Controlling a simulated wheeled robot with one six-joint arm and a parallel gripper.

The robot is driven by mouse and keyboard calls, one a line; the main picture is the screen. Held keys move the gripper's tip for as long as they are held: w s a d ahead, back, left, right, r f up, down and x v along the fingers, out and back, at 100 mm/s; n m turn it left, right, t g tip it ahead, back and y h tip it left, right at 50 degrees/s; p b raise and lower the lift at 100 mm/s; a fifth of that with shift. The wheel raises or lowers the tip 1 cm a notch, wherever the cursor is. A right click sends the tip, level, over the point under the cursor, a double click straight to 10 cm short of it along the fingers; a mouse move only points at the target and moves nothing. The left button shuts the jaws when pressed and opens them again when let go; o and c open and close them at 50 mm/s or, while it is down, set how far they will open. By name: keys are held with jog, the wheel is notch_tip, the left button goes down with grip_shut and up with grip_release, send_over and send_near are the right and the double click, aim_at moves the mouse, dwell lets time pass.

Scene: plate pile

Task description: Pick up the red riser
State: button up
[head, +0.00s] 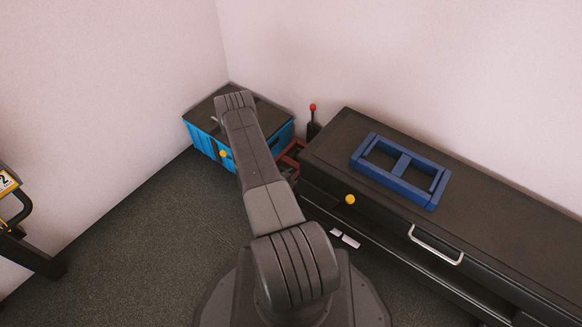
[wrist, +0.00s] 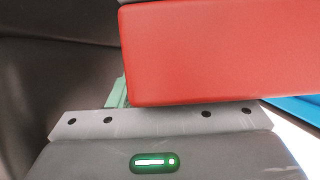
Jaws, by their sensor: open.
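The red riser shows in the head view as a small red frame part (head: 291,156) low between the blue cabinet and the dark cabinet, partly hidden by my arm. In the wrist view a large red face (wrist: 220,50) fills the upper right, very close to the camera. My gripper (wrist: 160,122) shows along the bottom of the wrist view, open, with its grey plate just below the red bar's lower edge. I cannot tell whether they touch. My arm hides the gripper in the head view.
A blue cabinet (head: 203,141) stands in the corner. A long dark cabinet (head: 490,215) runs along the right wall, with a blue riser (head: 403,169) on top. A red-tipped lever (head: 313,115) stands between them. A green piece (wrist: 116,94) shows behind the red bar.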

grip_shut()
jog(key=shift+w, duration=0.1)
jog(key=shift+r, duration=0.15)
